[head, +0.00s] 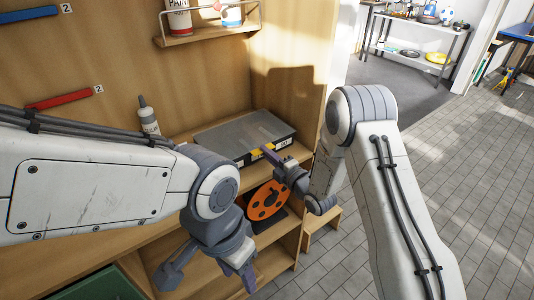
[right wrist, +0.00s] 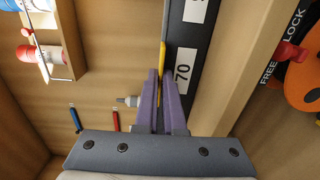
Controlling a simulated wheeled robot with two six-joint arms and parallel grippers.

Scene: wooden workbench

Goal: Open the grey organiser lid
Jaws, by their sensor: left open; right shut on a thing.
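The grey organiser (head: 262,153) sits on the wooden bench shelf near the right side panel. Its flat grey lid (head: 235,135) lies down over the box and looks closed. My right gripper (head: 272,152) is at the organiser's front edge. In the right wrist view its purple fingers (right wrist: 162,75) are close together around a yellow strip (right wrist: 162,55) on the organiser's front, by the dark side with white number labels (right wrist: 183,68). The exact contact is partly hidden by the fingers. My left gripper (head: 207,276) is open and empty, low in front of the bench.
A grey-tipped bottle (head: 148,120) stands left of the organiser. An orange disc (head: 268,201) is on the level below. Red (head: 58,100) and blue (head: 28,14) bars are on the back panel, and a small shelf (head: 205,34) holds cans. Open floor lies right.

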